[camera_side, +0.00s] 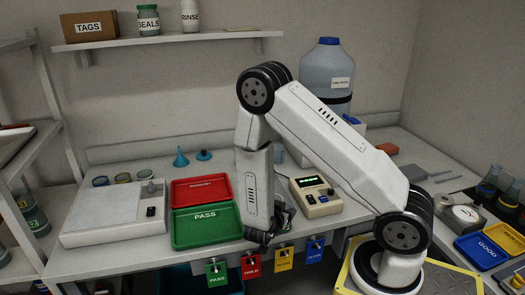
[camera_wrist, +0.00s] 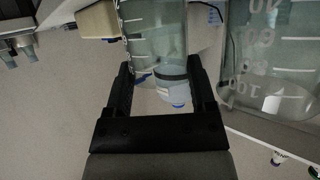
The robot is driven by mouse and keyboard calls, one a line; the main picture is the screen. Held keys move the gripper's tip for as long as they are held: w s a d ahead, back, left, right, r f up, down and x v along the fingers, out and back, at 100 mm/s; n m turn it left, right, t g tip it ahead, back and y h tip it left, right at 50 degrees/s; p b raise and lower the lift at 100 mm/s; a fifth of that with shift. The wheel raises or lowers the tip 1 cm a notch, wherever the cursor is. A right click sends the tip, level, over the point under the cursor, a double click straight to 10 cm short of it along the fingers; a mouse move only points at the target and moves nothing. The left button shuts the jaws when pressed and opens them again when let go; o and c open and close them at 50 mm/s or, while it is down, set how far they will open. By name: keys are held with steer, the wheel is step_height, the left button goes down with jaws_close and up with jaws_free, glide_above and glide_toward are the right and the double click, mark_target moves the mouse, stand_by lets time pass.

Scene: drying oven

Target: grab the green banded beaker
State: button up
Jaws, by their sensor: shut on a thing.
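In the wrist view my gripper (camera_wrist: 160,70) has a finger on each side of a clear glass vessel (camera_wrist: 150,25) with graduation marks, and is shut on it. No green band shows on the visible part of this glass, so I cannot confirm that it is the green banded beaker. A second clear graduated glass (camera_wrist: 265,60) stands close on the right. In the side view my gripper (camera_side: 262,238) is low near the front bench edge, right of the green PASS tray (camera_side: 205,240). My arm mostly hides the held glass there.
A red tray (camera_side: 201,190) lies behind the green one. A beige meter (camera_side: 316,197) stands right of my gripper. A white instrument (camera_side: 115,213) is at left, with several small glass vessels (camera_side: 122,177) behind it. Tagged padlocks hang along the front edge.

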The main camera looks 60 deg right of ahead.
steer(key=shift+r, duration=0.2)
step_height(320, 180, up, 9)
stand_by(1.3)
steer(key=shift+r, duration=0.25)
steer(key=shift+d, duration=0.1)
stand_by(0.7)
